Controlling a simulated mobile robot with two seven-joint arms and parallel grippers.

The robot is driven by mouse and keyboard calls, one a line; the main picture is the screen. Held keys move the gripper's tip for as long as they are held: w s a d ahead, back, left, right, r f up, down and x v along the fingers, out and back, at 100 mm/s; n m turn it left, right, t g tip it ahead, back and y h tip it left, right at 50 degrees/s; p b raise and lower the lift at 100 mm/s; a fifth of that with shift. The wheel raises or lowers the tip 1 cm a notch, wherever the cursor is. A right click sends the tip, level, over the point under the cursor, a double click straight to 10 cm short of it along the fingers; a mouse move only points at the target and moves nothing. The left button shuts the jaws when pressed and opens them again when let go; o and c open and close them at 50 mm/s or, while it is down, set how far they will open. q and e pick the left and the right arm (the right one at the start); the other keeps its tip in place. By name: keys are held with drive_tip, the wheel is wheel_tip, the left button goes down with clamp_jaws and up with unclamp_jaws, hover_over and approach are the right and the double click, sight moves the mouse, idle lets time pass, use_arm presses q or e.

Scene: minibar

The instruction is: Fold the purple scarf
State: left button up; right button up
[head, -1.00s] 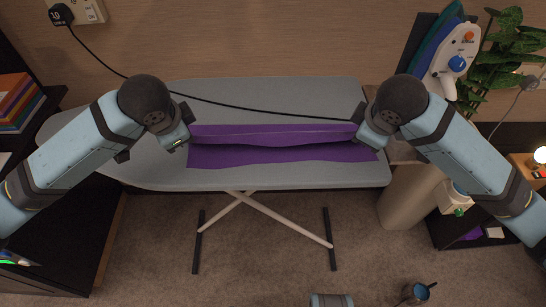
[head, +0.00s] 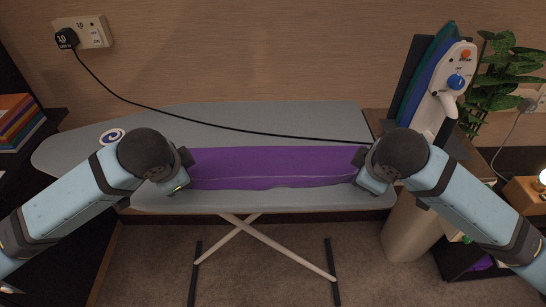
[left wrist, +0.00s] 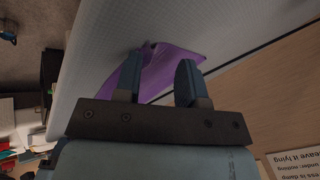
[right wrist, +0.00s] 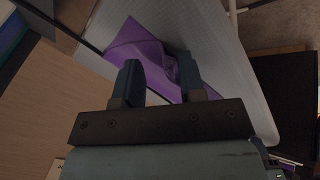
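The purple scarf (head: 275,166) lies as a long strip along the front part of the grey ironing board (head: 250,118). A wavy layer edge runs along its front side, so it looks doubled over. My left gripper (head: 184,172) is at its left end and my right gripper (head: 360,172) at its right end. In the left wrist view, the fingers (left wrist: 158,82) stand apart with the scarf (left wrist: 178,66) beyond them. In the right wrist view, the fingers (right wrist: 158,80) are also apart, with the bunched scarf end (right wrist: 150,48) beyond and between them. Finger contact with the cloth is unclear.
A black cord (head: 230,127) crosses the board behind the scarf, from the wall socket (head: 92,32). An iron (head: 452,75) stands upright at the right, beside a plant (head: 505,75). The board's back and left parts are mostly clear.

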use_arm(q)
drive_tip(key=shift+s+d+f, duration=0.15)
drive_tip(key=shift+s+f, duration=0.1)
use_arm(e)
drive_tip(key=shift+s+a+f, duration=0.15)
drive_tip(key=shift+s+f, duration=0.1)
use_arm(q)
drive_tip(key=shift+s+r, duration=0.1)
drive_tip(key=shift+r, duration=0.25)
use_arm(e)
drive_tip(key=shift+s+r, duration=0.1)
drive_tip(key=shift+r, duration=0.25)
use_arm(q)
drive_tip(key=v, duration=1)
drive_tip(key=shift+s, duration=0.4)
use_arm(e)
drive_tip(key=v, duration=1)
drive_tip(key=shift+s, duration=0.4)
use_arm(q)
drive_tip(key=shift+f, duration=0.1)
use_arm(e)
drive_tip(key=shift+f, duration=0.1)
